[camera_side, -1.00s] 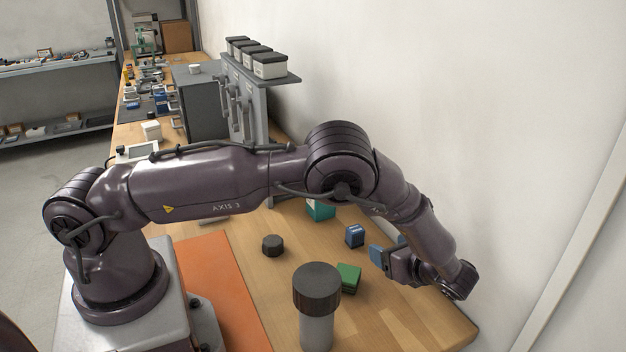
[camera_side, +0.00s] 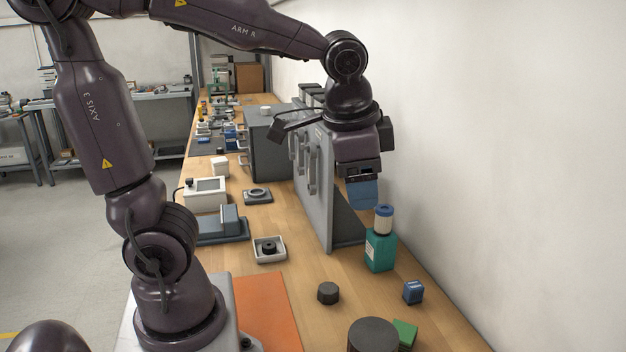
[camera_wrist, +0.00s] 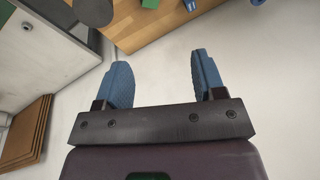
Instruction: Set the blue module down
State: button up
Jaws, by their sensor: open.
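The blue module (camera_side: 413,291), a small blue block with a pale mark on one face, stands on the wooden bench near its right edge. My gripper (camera_side: 362,195) points down, high above the bench and farther back than the block, well apart from it. In the wrist view, my gripper's two blue fingers (camera_wrist: 165,80) are spread with nothing between them. A small blue piece shows at the top edge of that view; I cannot tell if it is the same block.
A teal container (camera_side: 380,251) with a white, blue-topped piece stands near below my gripper. A grey upright panel (camera_side: 327,190) is close on the left and a white wall on the right. A dark knob (camera_side: 328,293), green block (camera_side: 404,334) and dark-capped cylinder (camera_side: 373,336) stand nearer.

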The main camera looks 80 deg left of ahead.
jog(key=s+d+n+t+h, duration=0.1)
jog(key=s+n+t, duration=0.2)
jog(key=s, duration=0.4)
jog(key=shift+r+h, duration=0.3)
jog(key=shift+r, duration=0.15)
dwell(0.6)
